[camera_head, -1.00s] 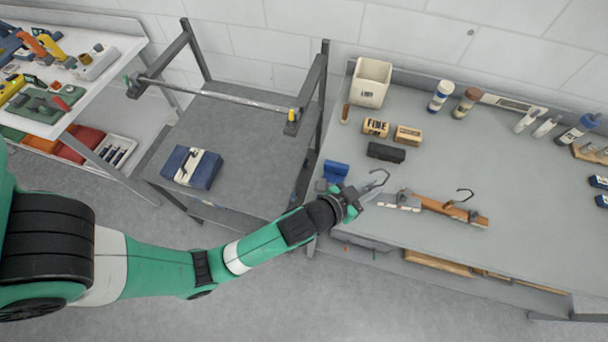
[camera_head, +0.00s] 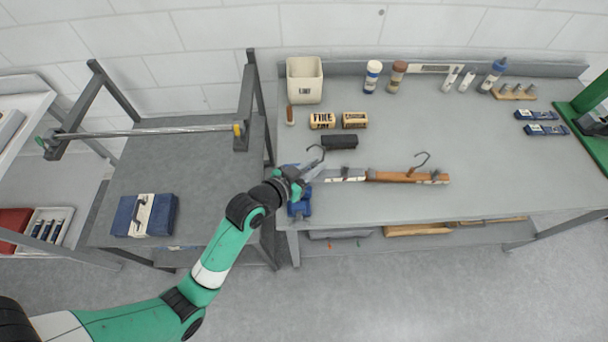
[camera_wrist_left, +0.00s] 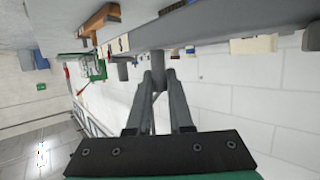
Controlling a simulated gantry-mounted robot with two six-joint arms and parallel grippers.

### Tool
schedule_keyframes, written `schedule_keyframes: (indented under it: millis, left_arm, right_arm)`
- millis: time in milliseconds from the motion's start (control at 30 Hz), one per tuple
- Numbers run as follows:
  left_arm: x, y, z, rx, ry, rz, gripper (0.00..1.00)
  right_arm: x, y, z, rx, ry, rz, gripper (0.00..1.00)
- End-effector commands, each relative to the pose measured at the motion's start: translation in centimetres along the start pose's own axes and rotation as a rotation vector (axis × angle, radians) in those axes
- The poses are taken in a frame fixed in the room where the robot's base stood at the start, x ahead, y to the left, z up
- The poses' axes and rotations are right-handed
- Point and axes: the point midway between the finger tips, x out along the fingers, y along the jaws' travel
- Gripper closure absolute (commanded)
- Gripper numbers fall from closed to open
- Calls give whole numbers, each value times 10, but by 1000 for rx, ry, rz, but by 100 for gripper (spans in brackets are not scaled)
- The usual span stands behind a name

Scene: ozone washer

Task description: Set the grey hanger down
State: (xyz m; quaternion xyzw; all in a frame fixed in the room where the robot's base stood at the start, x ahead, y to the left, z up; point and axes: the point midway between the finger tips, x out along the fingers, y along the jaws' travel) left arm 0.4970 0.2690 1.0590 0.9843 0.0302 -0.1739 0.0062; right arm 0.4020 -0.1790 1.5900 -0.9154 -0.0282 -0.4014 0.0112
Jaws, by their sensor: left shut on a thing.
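The grey hanger (camera_head: 313,167) has a thin dark hook rising above it, and it is at the left end of the grey workbench. My left gripper (camera_head: 297,178) is shut on it near the bench's front left corner. My fingers cover part of the hanger, and I cannot tell whether it touches the bench. In the left wrist view my gripper (camera_wrist_left: 158,80) has its fingertips close together, and the held part is hard to make out. A wooden hanger (camera_head: 405,177) with its own hook lies just right, and a pale piece (camera_head: 345,175) is between the two. My right gripper is out of view.
A blue item (camera_head: 300,205) is close below my gripper. The bench's middle and right are largely clear. A metal rail (camera_head: 150,131) spans the frame at left.

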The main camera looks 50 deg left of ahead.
Motion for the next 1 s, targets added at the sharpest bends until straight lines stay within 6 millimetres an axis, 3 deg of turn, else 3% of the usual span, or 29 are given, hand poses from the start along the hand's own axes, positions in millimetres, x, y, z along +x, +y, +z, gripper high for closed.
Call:
schedule_keyframes:
  millis: [33, 133, 367, 600, 967, 1000]
  left_arm:
    - [5, -10, 15, -3, -2, -4, 100]
    - [9, -22, 27, -2, 1, -3, 100]
    - [11, -28, 32, 1, 2, 0, 100]
    - [23, -34, 67, 0, -1, 1, 100]
    - [25, -34, 72, 0, 2, 1, 100]
    - [25, -34, 72, 0, 0, 1, 79]
  right_arm:
    - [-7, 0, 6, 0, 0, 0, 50]
    - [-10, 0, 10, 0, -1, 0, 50]
    - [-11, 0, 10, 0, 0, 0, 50]
    - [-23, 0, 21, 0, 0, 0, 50]
    - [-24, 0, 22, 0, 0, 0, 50]
    - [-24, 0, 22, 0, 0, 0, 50]
